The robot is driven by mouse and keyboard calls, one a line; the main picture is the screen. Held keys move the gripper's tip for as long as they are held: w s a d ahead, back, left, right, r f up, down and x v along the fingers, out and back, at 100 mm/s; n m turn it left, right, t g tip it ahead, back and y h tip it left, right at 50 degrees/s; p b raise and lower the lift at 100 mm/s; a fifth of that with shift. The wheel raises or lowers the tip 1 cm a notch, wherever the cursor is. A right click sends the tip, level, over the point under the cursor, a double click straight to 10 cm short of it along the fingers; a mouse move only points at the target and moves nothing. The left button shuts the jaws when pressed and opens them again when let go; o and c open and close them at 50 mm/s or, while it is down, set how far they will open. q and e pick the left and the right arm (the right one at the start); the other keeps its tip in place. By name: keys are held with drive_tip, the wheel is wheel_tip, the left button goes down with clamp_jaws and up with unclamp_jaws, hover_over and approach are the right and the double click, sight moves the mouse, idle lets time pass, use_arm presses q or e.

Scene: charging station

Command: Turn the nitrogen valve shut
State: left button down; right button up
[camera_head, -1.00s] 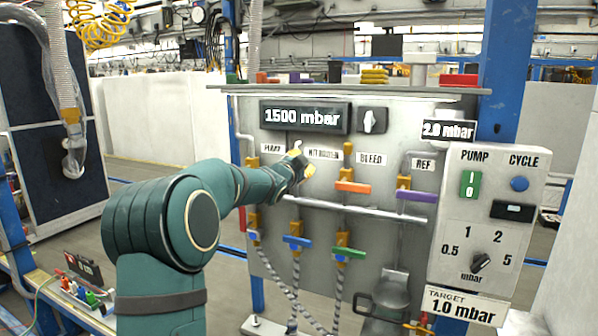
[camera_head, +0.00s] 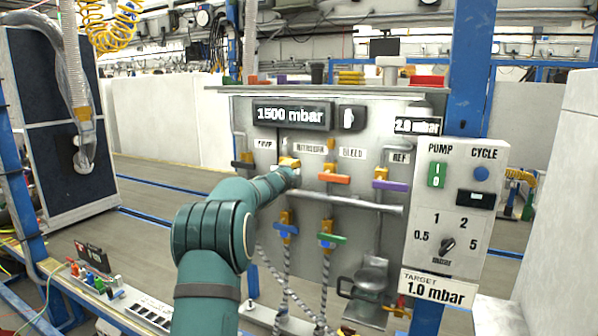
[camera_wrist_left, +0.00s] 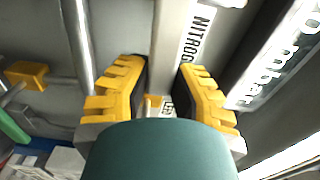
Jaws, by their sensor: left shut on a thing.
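The nitrogen valve sits in the upper row of the grey panel (camera_head: 355,225), by the NITROGEN label (camera_head: 309,149). Its handle is mostly hidden behind my left gripper (camera_head: 289,164), whose yellow fingertips are at the valve's place. In the left wrist view my left gripper (camera_wrist_left: 160,95) has its two yellow fingers on either side of a small thing between them, with the NITROGEN label (camera_wrist_left: 194,38) just beyond. The gripper is shut on what looks like the valve handle; its exact angle cannot be told. My right gripper is not in view.
An orange-handled valve (camera_head: 334,178) is close right, a purple one (camera_head: 390,185) farther right. Blue (camera_head: 286,229) and green (camera_head: 332,239) handles lie below. A horizontal pipe (camera_head: 350,203) crosses under the upper row. The display (camera_head: 290,115) reads 1500 mbar.

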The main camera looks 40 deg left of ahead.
use_arm(q)
drive_tip(key=shift+f+m, duration=0.15)
drive_tip(key=shift+m, duration=0.15)
idle(0.4)
drive_tip(key=c, duration=0.8)
unclamp_jaws()
drive_tip(key=shift+w+f, duration=0.1)
drive_tip(key=shift+s, duration=0.2)
drive_tip(key=v, duration=1.1)
drive_tip(key=shift+s+d, duration=0.1)
drive_tip(key=shift+s, duration=0.2)
